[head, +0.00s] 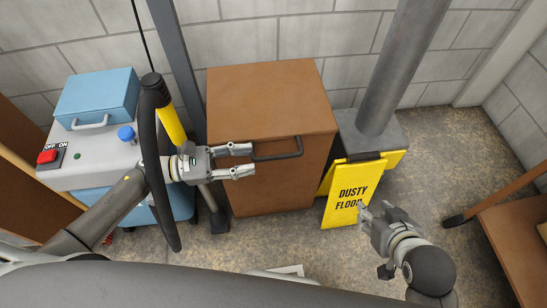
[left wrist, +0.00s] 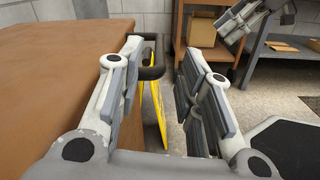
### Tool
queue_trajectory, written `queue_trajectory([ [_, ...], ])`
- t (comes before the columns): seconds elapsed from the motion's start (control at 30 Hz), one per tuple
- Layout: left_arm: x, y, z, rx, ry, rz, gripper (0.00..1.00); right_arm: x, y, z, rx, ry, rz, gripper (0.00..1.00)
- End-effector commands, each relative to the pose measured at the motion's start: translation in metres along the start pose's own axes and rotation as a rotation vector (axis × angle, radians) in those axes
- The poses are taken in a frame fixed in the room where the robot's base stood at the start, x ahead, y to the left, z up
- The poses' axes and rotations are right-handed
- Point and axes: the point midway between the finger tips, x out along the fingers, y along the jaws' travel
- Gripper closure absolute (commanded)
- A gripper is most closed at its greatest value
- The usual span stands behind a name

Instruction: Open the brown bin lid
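The brown bin (head: 255,185) stands against the back wall in the head view, its flat lid (head: 268,95) down. A dark bar handle (head: 277,150) runs along the lid's front edge. My left gripper (head: 252,160) is open at the left end of the handle, its fingers pointing right. In the left wrist view, the lid (left wrist: 55,60) is at the left and the handle (left wrist: 152,72) shows beyond and between the open fingers (left wrist: 158,62). I cannot tell whether a finger touches it. My right gripper (head: 370,212) is in front of the yellow sign, empty; its finger gap is unclear.
A yellow "DUSTY FLOOR" sign (head: 345,207) stands right of the bin, by a grey column (head: 403,60). A blue and grey machine (head: 100,160) with a red switch and black hose (head: 150,150) is at the left. A wooden table (head: 515,235) is at the right.

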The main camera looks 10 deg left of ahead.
Motion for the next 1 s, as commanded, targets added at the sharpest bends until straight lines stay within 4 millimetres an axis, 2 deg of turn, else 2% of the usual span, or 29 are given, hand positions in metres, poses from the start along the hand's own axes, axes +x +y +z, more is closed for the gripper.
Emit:
queue_trajectory([
  [0.07, 0.001, -0.002, -0.012, -0.003, -0.001, 0.001, 0.66, 0.004, -0.002, -0.013, -0.001, 0.064, -0.004, 0.60],
  [0.1, 0.012, -0.002, -0.007, 0.001, -0.006, -0.001, 0.66, 0.002, -0.002, -0.013, -0.001, 0.059, -0.003, 0.60],
  [0.3, 0.050, -0.002, -0.007, 0.000, -0.003, -0.001, 0.66, 0.002, -0.001, -0.010, -0.001, 0.048, -0.002, 0.60],
  [0.5, 0.071, -0.001, -0.008, -0.001, 0.000, 0.001, 0.66, 0.002, -0.001, -0.009, -0.001, 0.043, -0.002, 0.60],
  [0.87, 0.075, -0.002, -0.008, -0.002, 0.001, 0.001, 0.66, 0.002, -0.001, -0.009, -0.001, 0.042, -0.002, 0.60],
  [1.0, 0.075, -0.002, -0.008, -0.002, 0.001, 0.001, 0.84, 0.002, -0.001, -0.009, -0.001, 0.042, -0.002, 0.60],
])
